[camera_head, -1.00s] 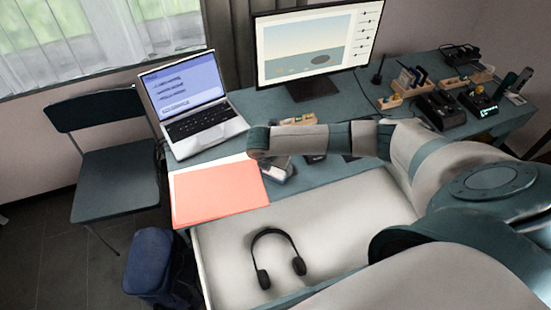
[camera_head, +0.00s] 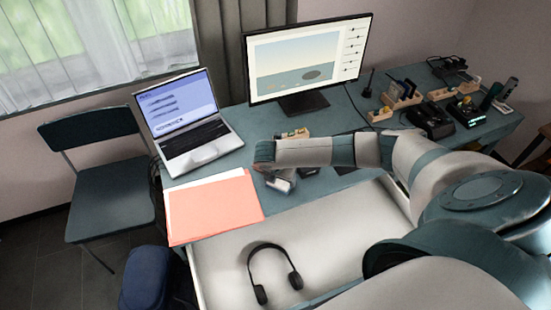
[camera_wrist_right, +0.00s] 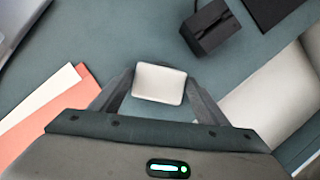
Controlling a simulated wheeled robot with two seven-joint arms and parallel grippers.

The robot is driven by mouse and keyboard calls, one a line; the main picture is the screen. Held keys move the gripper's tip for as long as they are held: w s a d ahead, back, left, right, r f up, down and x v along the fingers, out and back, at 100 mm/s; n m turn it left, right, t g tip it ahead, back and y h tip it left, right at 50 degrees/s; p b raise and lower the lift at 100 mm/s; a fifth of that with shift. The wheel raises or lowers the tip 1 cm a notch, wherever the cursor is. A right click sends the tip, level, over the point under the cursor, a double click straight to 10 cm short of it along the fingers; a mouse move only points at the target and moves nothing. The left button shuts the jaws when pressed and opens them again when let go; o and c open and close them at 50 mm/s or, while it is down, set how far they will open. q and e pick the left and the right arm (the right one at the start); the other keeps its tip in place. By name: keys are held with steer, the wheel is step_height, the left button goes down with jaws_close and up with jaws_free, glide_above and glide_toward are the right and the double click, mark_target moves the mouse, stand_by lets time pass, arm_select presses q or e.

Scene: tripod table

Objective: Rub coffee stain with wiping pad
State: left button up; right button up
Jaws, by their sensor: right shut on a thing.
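My right gripper (camera_head: 281,181) is low over the blue-grey desk (camera_head: 238,150), just right of the salmon folder, and partly hidden by its own arm. In the right wrist view its two fingers (camera_wrist_right: 160,88) are shut on a white, rounded rectangular pad (camera_wrist_right: 160,82), which I take for the wiping pad. Whether the pad touches the desk I cannot tell. I cannot make out a coffee stain in either view; the pad, gripper or arm may cover it. My left gripper is not in view.
An open laptop (camera_head: 195,136) and a monitor (camera_head: 310,60) stand behind the gripper. The salmon folder (camera_head: 215,208) lies to its left. A black block (camera_wrist_right: 208,28) is near the pad. Headphones (camera_head: 272,270) lie in a pale open drawer (camera_head: 325,235) in front.

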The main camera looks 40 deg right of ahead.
steer(key=shift+s+d+f, duration=0.15)
steer(key=shift+s+d, duration=0.05)
steer(key=shift+s, duration=0.05)
steer(key=shift+s+d+p, duration=0.25)
steer(key=shift+d+p, duration=0.15)
steer(key=shift+d, duration=0.4)
steer(key=shift+s+d+p, duration=0.15)
steer(key=shift+d+p, duration=0.2)
steer(key=shift+d, duration=0.65)
steer(key=shift+r+p, duration=0.2)
steer(key=shift+p, duration=0.25)
steer(key=shift+w+r, duration=0.1)
steer(key=shift+w, duration=0.1)
steer(key=shift+a, duration=0.2)
steer(key=shift+w+a+p, duration=0.2)
steer(key=shift+a+p, duration=0.1)
steer(key=shift+a, duration=0.35)
steer(key=shift+w+a+p, duration=0.15)
steer(key=shift+a+p, duration=0.1)
steer(key=shift+a, duration=0.8)
